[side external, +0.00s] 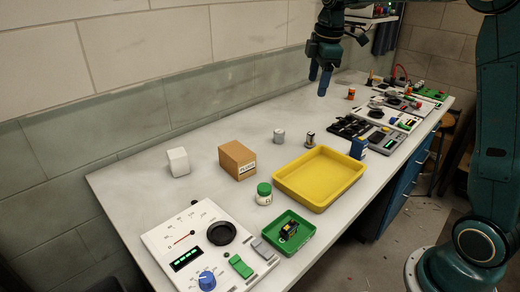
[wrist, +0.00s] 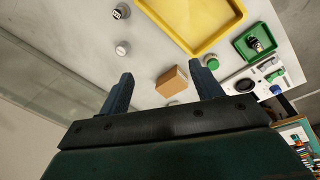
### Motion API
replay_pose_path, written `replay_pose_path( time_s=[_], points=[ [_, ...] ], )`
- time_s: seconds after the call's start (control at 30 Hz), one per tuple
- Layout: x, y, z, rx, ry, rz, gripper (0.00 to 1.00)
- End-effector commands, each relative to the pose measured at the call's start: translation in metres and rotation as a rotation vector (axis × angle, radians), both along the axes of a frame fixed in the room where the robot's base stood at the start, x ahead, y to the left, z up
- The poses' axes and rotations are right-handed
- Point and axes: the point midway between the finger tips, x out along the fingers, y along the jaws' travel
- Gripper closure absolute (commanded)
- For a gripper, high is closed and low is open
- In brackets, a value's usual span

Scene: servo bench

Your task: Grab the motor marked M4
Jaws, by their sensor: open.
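My gripper (side external: 320,82) is open and empty, high above the back part of the bench. Its two blue fingers also show apart in the wrist view (wrist: 164,78). A small black motor-like block (side external: 289,229) lies in the green tray (side external: 272,249) near the front edge; it also shows in the wrist view (wrist: 255,44), at upper right. A small dark upright piece with a pale top (side external: 310,139) stands behind the yellow tray; it appears at the top of the wrist view (wrist: 121,11). I cannot read an M4 mark on either. My gripper is apart from both.
An empty yellow tray (side external: 286,187) lies mid-bench. Around it stand a cardboard box (side external: 237,160), white block (side external: 178,161), grey cylinder (side external: 279,136), green-lidded jar (side external: 264,197) and blue box (side external: 359,148). A control panel (side external: 160,237) is in front; more equipment fills the far end.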

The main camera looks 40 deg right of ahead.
Motion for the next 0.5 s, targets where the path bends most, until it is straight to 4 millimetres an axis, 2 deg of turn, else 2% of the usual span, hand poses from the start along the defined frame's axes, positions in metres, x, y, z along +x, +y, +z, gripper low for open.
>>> replay_pose_path(
  time_s=[0.2,0.5],
  points=[
    [0.036,-0.038,-0.031,-0.010,0.061,0.143,0.35],
    [0.072,-0.090,-0.084,-0.006,0.134,0.348,0.35]
  ],
)
